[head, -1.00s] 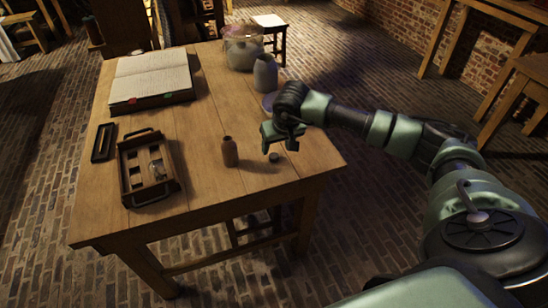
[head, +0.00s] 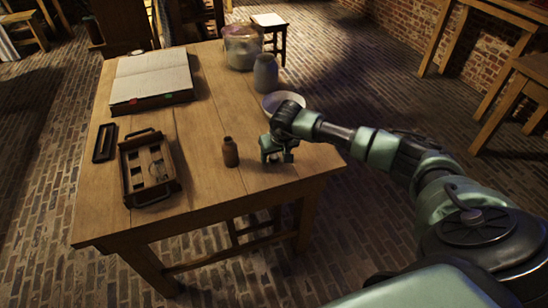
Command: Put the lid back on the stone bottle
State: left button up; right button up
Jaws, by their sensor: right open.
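A small brown bottle (head: 230,153) stands upright near the front of the wooden table, and no lid shows on its neck. A taller grey bottle-shaped jar (head: 265,76) stands at the back right. My right gripper (head: 278,158) is open and points down low over the table, just right of the brown bottle and apart from it. The small dark lid that lay at this spot is now hidden by the gripper. I cannot tell whether the fingers touch the lid. My left gripper is not in view.
An open book (head: 152,80) lies at the back left of the table (head: 205,190). A dark wooden tray (head: 148,168) and a small black tray (head: 104,143) are at the left. A pale bowl (head: 271,102) sits behind my right gripper, and a large glass jar (head: 243,46) stands further back.

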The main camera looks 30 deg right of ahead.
aim_at(275, 157)
grip_shut()
jog(key=shift+r, duration=0.1)
notch_tip(275, 157, up, 20)
jog(key=b, duration=0.1)
dwell(0.5)
